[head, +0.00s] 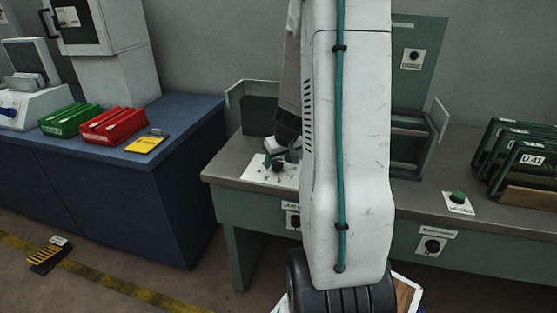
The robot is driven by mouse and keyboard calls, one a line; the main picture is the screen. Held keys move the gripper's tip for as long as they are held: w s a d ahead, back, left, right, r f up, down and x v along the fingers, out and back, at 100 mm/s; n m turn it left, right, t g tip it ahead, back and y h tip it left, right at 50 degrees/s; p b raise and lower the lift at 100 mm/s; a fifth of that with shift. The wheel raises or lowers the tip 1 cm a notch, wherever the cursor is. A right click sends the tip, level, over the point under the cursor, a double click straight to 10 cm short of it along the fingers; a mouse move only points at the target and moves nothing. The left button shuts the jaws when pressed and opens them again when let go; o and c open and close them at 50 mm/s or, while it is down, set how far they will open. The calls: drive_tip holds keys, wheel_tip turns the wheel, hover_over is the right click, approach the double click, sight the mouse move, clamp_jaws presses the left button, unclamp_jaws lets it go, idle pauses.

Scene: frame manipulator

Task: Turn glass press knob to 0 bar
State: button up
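Several dark knobs show in the head view, and their labels are too small to read, so I cannot tell which is the glass press knob. One small dark knob (278,167) stands on a white plate (257,172) on the green bench's left part. Another is on the bench front at the left (294,221), partly beside my arm. A third is on the bench front at the right (432,246). My gripper (281,156) points down just over the white plate, close to its knob. Its fingers are small and dark; whether they touch the knob is unclear.
My arm hides the bench's middle. A green button (457,198) and green frames (517,158) are on the right. An upright green panel (418,65) stands behind. A blue cabinet (120,170) at left carries green (70,119) and red (113,125) bins.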

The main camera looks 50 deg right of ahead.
drive_tip(key=shift+r, duration=0.25)
drive_tip(key=s+a, duration=0.4)
drive_tip(key=s, duration=0.7)
drive_tip(key=shift+s+a+r, duration=0.3)
drive_tip(key=shift+a, duration=0.1)
